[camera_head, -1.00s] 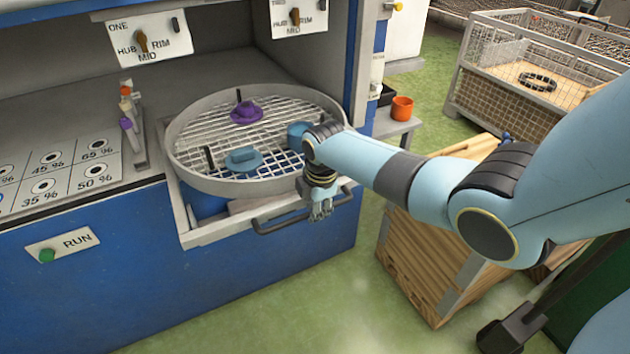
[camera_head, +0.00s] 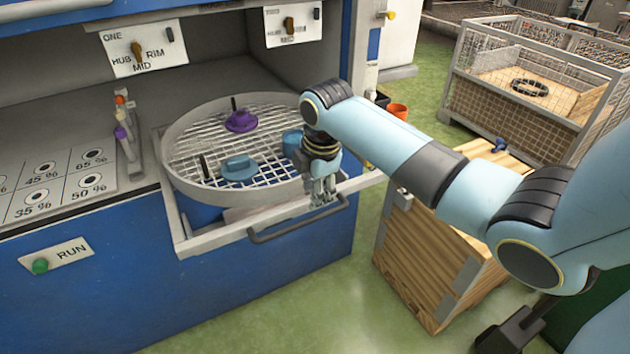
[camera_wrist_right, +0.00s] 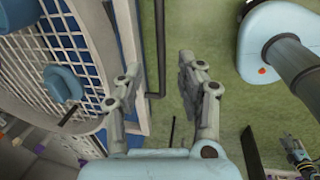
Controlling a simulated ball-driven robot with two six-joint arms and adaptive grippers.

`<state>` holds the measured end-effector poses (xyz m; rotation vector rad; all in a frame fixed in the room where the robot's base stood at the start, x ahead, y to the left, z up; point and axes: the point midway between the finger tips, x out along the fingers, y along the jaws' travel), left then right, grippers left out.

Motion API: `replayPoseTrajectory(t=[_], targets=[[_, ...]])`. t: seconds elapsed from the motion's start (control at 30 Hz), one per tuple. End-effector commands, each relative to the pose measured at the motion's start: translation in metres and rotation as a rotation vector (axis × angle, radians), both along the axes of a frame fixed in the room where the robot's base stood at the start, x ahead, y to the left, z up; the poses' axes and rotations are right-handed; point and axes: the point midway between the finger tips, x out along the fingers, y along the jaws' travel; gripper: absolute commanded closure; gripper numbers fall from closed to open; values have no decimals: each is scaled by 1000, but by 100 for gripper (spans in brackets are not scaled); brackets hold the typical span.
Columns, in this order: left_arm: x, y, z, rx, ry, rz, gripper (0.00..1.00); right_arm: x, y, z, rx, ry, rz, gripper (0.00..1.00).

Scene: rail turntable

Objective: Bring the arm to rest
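My right gripper (camera_head: 323,192) hangs pointing down at the front right edge of the round turntable (camera_head: 180,182), near the drawer handle (camera_head: 290,228). A blue knobbed part (camera_head: 240,168) and a purple one (camera_head: 241,119) sit on the turntable's grid. Another blue part (camera_head: 292,141) is partly hidden by my right wrist. A small jointed part at the lower right of the right wrist view looks like my left gripper (camera_wrist_right: 300,152); its fingers are unclear.
A wooden crate (camera_head: 430,255) stands right of the blue machine, below my right arm. A wire-mesh bin (camera_head: 530,85) is behind it. An orange pot (camera_head: 397,111) shows beyond the arm. Selector panels (camera_head: 145,48) and a RUN button (camera_head: 40,266) are at left. Green floor is free in front.

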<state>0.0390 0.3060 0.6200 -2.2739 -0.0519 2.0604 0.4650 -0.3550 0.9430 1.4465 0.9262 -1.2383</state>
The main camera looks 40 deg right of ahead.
Motion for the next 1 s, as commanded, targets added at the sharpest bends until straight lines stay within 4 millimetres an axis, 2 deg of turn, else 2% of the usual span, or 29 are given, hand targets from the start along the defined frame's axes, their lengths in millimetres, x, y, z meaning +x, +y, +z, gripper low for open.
replayPoseTrajectory(t=[0.1, 0.2, 0.77, 0.87, 0.97, 1.0], targets=[[0, 0, 0, 0, 0, 0, 60, -2, 1, 14, -1, -3, -1, 62], [0, 0, 0, 0, 0, 0, 60, -3, 1, 19, 0, 0, -1, 62], [1, -1, 0, -1, 0, 0, 60, -4, 1, 19, 0, 0, -1, 62], [1, -1, -8, -1, -1, 0, 60, -12, 2, 5, 3, 15, 0, 62], [1, -1, -26, -1, -1, 0, 60, -35, 9, -36, 15, 65, -1, 62], [1, -1, -35, -1, 0, 0, 60, -49, 11, -58, 21, 102, -5, 62]])
